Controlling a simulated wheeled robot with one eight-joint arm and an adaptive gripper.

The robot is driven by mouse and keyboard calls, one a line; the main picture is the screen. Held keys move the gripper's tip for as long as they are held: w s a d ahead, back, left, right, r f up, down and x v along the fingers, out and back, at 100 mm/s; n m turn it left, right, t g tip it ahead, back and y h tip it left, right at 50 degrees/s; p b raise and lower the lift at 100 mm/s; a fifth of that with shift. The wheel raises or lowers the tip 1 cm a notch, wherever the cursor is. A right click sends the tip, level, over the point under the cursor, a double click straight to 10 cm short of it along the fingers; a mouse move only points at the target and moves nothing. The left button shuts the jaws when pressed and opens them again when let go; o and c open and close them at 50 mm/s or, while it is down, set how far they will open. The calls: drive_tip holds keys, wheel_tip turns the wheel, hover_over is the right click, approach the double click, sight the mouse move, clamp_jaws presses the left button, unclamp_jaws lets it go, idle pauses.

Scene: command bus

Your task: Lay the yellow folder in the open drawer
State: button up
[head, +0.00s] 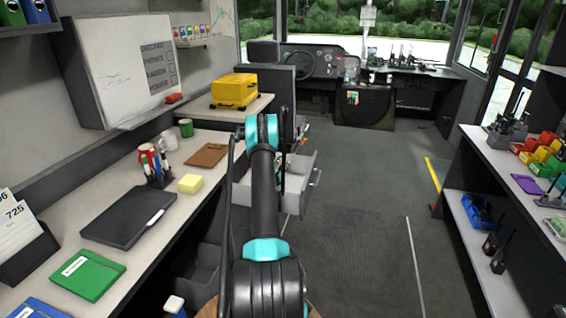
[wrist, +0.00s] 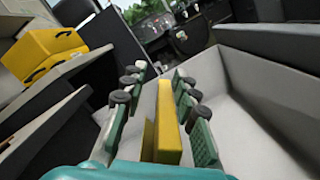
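The yellow folder (wrist: 170,130) stands on edge between the fingers of my gripper (wrist: 160,85) in the wrist view. A grey gap shows between the left finger and the folder; the right finger is close beside it. The fingers look spread, not closed on it. The open drawer (wrist: 262,112) is light grey, and its walls lie around and right of my fingers. I cannot tell if the folder rests on its floor. In the head view the drawer (head: 313,188) juts out past my arm, which hides my gripper and most of the folder.
A yellow case (head: 234,91) sits on the desk section left of the drawer. The long left desk (head: 150,225) holds a black laptop (head: 128,215), a green folder (head: 87,275) and pens. A shelf unit (head: 490,165) lines the right. The aisle floor (head: 365,250) is clear.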

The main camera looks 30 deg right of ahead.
drive_tip(key=shift+o, duration=0.3)
drive_tip(key=shift+d+f, duration=0.2)
drive_tip(key=shift+f, duration=0.4)
drive_tip(key=shift+w+d+r, duration=0.15)
drive_tip(key=shift+r, duration=0.5)
wheel_tip(320, 180, up, 10)
drive_tip(key=shift+s+a, duration=0.2)
drive_tip(key=shift+a, duration=0.1)
